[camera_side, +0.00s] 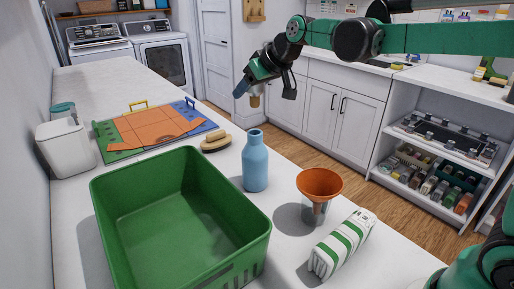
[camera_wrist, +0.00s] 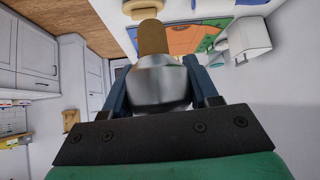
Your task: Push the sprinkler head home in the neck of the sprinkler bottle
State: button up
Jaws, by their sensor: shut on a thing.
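My gripper (camera_side: 262,90) is shut on the sprinkler head, a grey metallic rounded piece with a tan cork-like plug. In the side view the plug (camera_side: 255,101) points down, in the air. In the wrist view the grey sprinkler head (camera_wrist: 160,85) sits between the two blue fingers (camera_wrist: 160,90), with its plug pointing away from the palm. The sprinkler bottle (camera_side: 255,165), light blue with a narrow neck, stands upright on the white counter. In the side view its neck appears below the plug, with a gap between them; the depth offset is unclear. I do not make out the bottle in the wrist view.
A green bin (camera_side: 180,220) stands left of the bottle. A brush (camera_side: 215,142) and a colourful board (camera_side: 155,130) lie behind. Bare counter (camera_side: 285,175) separates bottle and funnel.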

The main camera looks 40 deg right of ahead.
aim_at(251, 130)
jog(key=shift+f, duration=2.5)
jog(key=shift+f, duration=1.45)
jog(key=o, duration=1.3)
jog(key=shift+v, duration=2.8)
